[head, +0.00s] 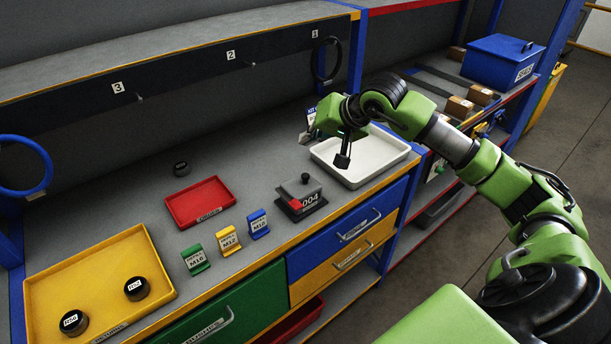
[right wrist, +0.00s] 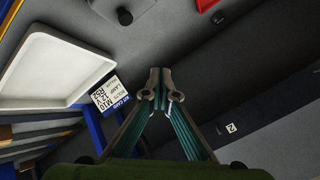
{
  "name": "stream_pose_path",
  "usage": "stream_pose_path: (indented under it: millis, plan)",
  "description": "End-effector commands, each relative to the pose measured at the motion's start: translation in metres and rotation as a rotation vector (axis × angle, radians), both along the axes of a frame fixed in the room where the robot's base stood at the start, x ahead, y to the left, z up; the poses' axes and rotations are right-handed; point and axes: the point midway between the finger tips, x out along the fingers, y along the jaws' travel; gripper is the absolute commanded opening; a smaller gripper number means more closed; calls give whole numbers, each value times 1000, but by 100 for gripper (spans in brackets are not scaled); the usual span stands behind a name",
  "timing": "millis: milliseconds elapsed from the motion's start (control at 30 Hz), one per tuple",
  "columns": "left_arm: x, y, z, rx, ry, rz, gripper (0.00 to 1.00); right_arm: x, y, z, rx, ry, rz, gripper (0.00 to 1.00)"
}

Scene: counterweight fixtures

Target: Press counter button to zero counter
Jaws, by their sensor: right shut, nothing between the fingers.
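The counter (head: 312,200) is a dark grey box on the bench, with a red part at its front left, a black knob (head: 305,178) on top and a display reading 004. In the right wrist view the knob (right wrist: 124,16) shows at the top edge, with the counter partly cut off. My left gripper is not in view.
A white tray (head: 393,157) lies right of the counter, with a kit card (right wrist: 110,95) near it. Blue, yellow and green labelled stands (head: 229,240) and a red tray (head: 201,203) lie left. A yellow tray (head: 140,242) holds two black weights. A black ring hangs behind.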

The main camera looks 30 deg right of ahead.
Motion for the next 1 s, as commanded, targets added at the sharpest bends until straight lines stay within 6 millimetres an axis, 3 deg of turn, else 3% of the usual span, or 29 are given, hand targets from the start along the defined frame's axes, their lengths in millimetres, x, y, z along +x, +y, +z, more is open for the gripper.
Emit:
stream_pose_path:
  millis: [400, 500, 700, 1000]
  plan:
    - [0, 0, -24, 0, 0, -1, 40, 0, 1, -60, 4, 2, 0, 0]
    - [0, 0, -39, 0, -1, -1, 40, 0, 0, -73, 0, -1, -1, 0]
    - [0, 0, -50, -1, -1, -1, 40, 0, 0, -83, 1, 0, 0, 0]
    - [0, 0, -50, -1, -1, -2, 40, 0, 0, -83, 1, 0, 0, 0]
